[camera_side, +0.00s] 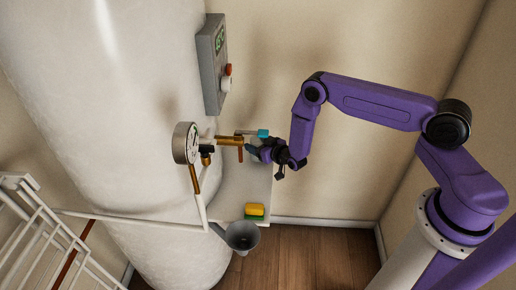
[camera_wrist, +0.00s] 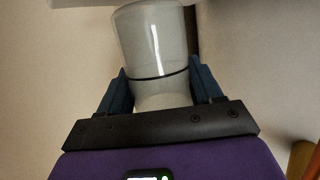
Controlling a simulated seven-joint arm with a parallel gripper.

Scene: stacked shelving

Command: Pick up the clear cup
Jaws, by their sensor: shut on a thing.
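The clear cup (camera_wrist: 150,38) shows in the wrist view as a pale, see-through cylinder with a dark ring around its lower part. My gripper (camera_wrist: 160,84) has one blue finger on each side of it and is shut on it. The cup points away from my palm. In the side view my gripper (camera_side: 256,151) is beside the brass pipe, in front of a pale shelf panel. The cup cannot be made out clearly there.
A large white tank (camera_side: 90,100) with a gauge (camera_side: 185,143) and brass pipe (camera_side: 230,140) stands close left of my gripper. A control box (camera_side: 212,62) is above. A yellow-green sponge (camera_side: 254,210) and grey funnel (camera_side: 242,236) are below. A wire rack (camera_side: 45,238) is lower left.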

